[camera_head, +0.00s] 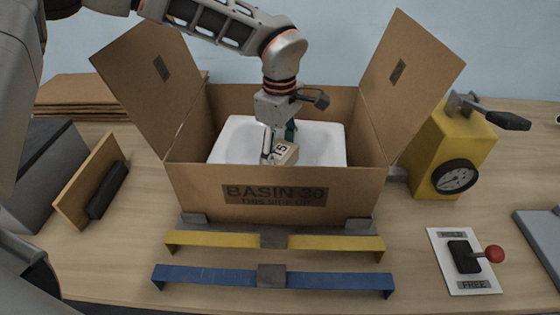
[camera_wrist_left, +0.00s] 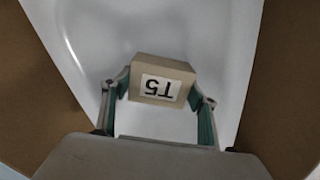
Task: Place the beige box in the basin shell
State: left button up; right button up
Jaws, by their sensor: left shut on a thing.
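The held box is within the basin's outline. I cannot tell whether it touches the basin floor. My right gripper is not in view.
The carton (camera_head: 345,185), marked "BASIN 30", has raised side flaps at left and right. Yellow (camera_head: 335,243) and blue (camera_head: 335,280) strips lie in front. A yellow device with a dial (camera_head: 450,150) and a red-knobbed lever panel (camera_head: 465,262) stand right.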

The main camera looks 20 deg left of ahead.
aim_at(280, 151)
pick_arm(q)
jog(key=shift+f, duration=1.4)
jog(key=shift+f, duration=0.1)
jog(key=o, duration=1)
notch_tip(280, 151, up, 12)
jog(key=shift+r+p, duration=0.1)
jog(key=shift+p, duration=0.45)
